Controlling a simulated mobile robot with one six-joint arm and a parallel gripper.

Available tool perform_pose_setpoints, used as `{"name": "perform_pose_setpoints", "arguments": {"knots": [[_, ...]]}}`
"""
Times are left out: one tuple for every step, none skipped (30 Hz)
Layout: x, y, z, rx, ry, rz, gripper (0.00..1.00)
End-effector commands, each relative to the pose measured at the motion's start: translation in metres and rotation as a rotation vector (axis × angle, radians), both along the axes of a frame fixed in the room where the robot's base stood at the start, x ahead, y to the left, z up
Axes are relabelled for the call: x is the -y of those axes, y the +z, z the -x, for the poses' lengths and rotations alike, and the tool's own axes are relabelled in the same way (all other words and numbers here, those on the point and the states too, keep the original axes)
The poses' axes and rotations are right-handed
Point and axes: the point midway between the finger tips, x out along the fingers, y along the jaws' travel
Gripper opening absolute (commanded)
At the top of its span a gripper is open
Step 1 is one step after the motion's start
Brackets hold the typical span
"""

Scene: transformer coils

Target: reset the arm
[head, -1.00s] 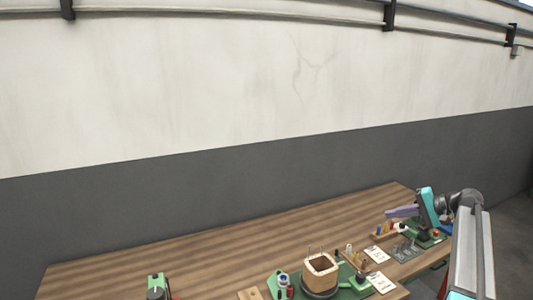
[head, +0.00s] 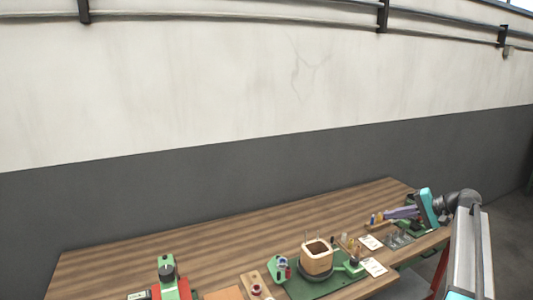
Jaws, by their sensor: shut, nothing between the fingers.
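My arm reaches in from the bottom right, with a grey link and teal parts, and bends over the right end of the wooden table (head: 200,250). From its teal part, a purple-grey end with my gripper (head: 386,216) points left, low over the small parts at the table's right end. The gripper is shut and holds nothing that I can see. Its fingertips are small in the picture, and I cannot tell whether they touch anything.
A square wooden coil form (head: 317,258) stands on a green base (head: 318,287) near the front edge. Green fixtures, small parts and white cards (head: 374,267) lie around it. A green device (head: 167,268) stands front left. The table's back is clear, with a wall behind.

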Motion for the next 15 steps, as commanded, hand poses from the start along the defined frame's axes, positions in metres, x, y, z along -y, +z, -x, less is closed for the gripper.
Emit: {"name": "perform_pose_setpoints", "arguments": {"knots": [[-0.007, -0.006, 0.002, -0.007, 0.004, 0.006, 0.0], [-0.009, -0.009, 0.002, -0.011, 0.005, 0.01, 0.0], [-0.012, -0.013, 0.003, -0.015, 0.006, 0.015, 0.0], [-0.014, -0.016, 0.003, -0.019, 0.007, 0.019, 0.0], [-0.016, -0.019, 0.003, -0.023, 0.009, 0.023, 0.0], [-0.02, -0.024, 0.004, -0.028, 0.011, 0.029, 0.0], [-0.024, -0.029, 0.005, -0.033, 0.013, 0.035, 0.0], [-0.028, -0.033, 0.005, -0.038, 0.014, 0.04, 0.0], [-0.032, -0.039, 0.006, -0.045, 0.017, 0.049, 0.0], [-0.035, -0.043, 0.007, -0.051, 0.019, 0.055, 0.0], [-0.038, -0.047, 0.008, -0.055, 0.021, 0.06, 0.0], [-0.046, -0.055, 0.01, -0.064, 0.026, 0.071, 0.0], [-0.05, -0.06, 0.011, -0.071, 0.03, 0.08, 0.0], [-0.055, -0.065, 0.012, -0.076, 0.033, 0.087, 0.0], [-0.061, -0.073, 0.014, -0.085, 0.037, 0.099, 0.0]]}}
